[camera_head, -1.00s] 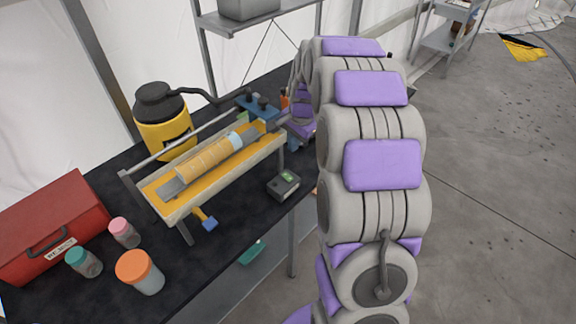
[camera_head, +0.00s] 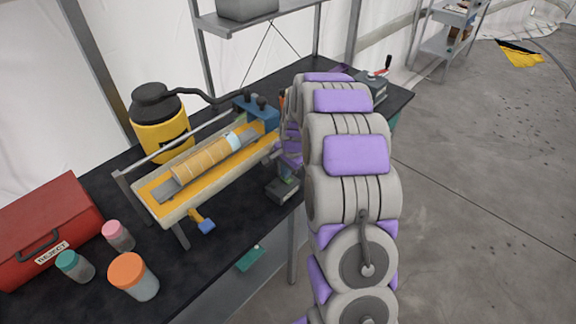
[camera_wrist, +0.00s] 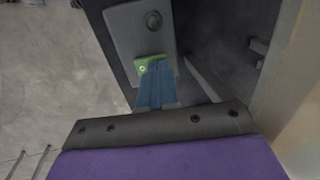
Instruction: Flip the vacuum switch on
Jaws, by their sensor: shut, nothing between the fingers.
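A small grey switch box (camera_head: 281,192) sits on the black bench near its front edge, partly hidden by my arm in the head view. In the wrist view the box (camera_wrist: 128,30) shows a round dark knob or screw and a green switch piece (camera_wrist: 146,66). My gripper (camera_wrist: 156,72) has its blue fingers shut and empty, their tips at or just over the green piece. I cannot tell whether they touch it. The fingers are hidden in the head view. A yellow vacuum canister (camera_head: 162,130) with a black top and hose stands at the bench's back.
A tray rig (camera_head: 160,205) holding a tan layered cylinder (camera_head: 205,158) stands left of the box. A red case (camera_head: 45,225) and several lidded jars (camera_head: 135,278) stand at the left. A grey device (camera_head: 372,85) stands at the bench's far end. The floor at right is open.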

